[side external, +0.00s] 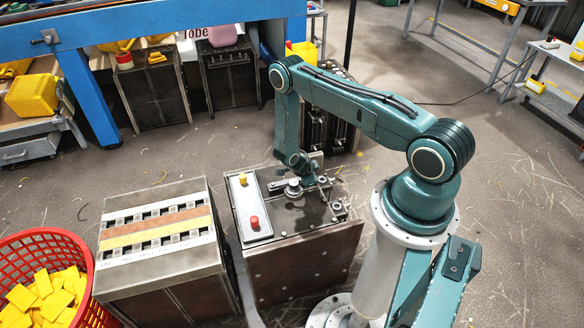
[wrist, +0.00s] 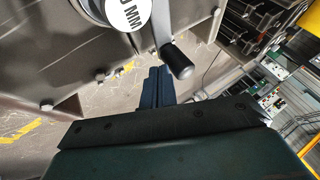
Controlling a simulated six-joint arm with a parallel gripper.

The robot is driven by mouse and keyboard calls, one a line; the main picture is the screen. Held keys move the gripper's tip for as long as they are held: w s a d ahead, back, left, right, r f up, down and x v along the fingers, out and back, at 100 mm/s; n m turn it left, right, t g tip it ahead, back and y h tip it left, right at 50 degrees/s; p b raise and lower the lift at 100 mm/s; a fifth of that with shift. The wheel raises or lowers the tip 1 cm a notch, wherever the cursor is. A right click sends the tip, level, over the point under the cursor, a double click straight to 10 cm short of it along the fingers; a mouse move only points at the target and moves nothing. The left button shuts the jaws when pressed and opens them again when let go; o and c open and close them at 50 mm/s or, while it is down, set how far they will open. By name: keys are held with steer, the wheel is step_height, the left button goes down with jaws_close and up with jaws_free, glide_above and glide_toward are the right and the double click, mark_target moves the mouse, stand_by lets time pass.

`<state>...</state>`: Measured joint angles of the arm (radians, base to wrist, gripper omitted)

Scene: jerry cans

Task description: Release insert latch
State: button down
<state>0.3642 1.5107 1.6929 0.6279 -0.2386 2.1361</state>
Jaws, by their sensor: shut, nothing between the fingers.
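A metal lever with a black handle (wrist: 178,62), which looks like the latch, shows at the top middle of the wrist view. It runs up beside a round white label marked "MM" (wrist: 128,12) on a grey metal plate (wrist: 50,50). My gripper (wrist: 157,84) is shut and empty, its fingertips just below and left of the handle. I cannot tell whether they touch it. In the side external view my gripper's wrist is low over the dark metal fixture (side external: 305,255); the fingers and the lever are hard to make out there.
A panel with a yellow and a red button (side external: 249,205) lies on the fixture's left side. Left of it stand a box with coloured strips (side external: 160,270) and a red basket (side external: 45,240) of yellow pieces (side external: 45,295). Dark moulds (side external: 150,90) stand behind.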

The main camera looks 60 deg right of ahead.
steer(key=shift+w+d, duration=0.1)
steer(key=shift+w+d+n+t, duration=0.45)
steer(key=shift+d+n+t, duration=0.05)
steer(key=shift+d+n, duration=0.3)
steer(key=shift+w+d+n+t, duration=0.6)
steer(key=shift+w+d+n, duration=0.15)
steer(key=shift+d+n, duration=0.15)
steer(key=w+d+n+t, duration=0.1)
steer(key=w+d+n+t+y, duration=0.1)
steer(key=w+n, duration=0.1)
steer(key=shift+w+d, duration=0.1)
steer(key=shift+w, duration=0.1)
steer(key=shift+w+d+n+t+y, duration=0.2)
steer(key=shift+w+d+n+t, duration=0.05)
steer(key=shift+w+n, duration=0.3)
steer(key=shift+w+d+n+t+y, duration=0.2)
steer(key=shift+w+n+t, duration=0.05)
steer(key=shift+w+n, duration=0.3)
steer(key=shift+w+d+n+t+y, duration=0.2)
steer(key=shift+w+n+t+y, duration=0.1)
steer(key=shift+w+n, duration=0.6)
steer(key=shift+w, duration=1.05)
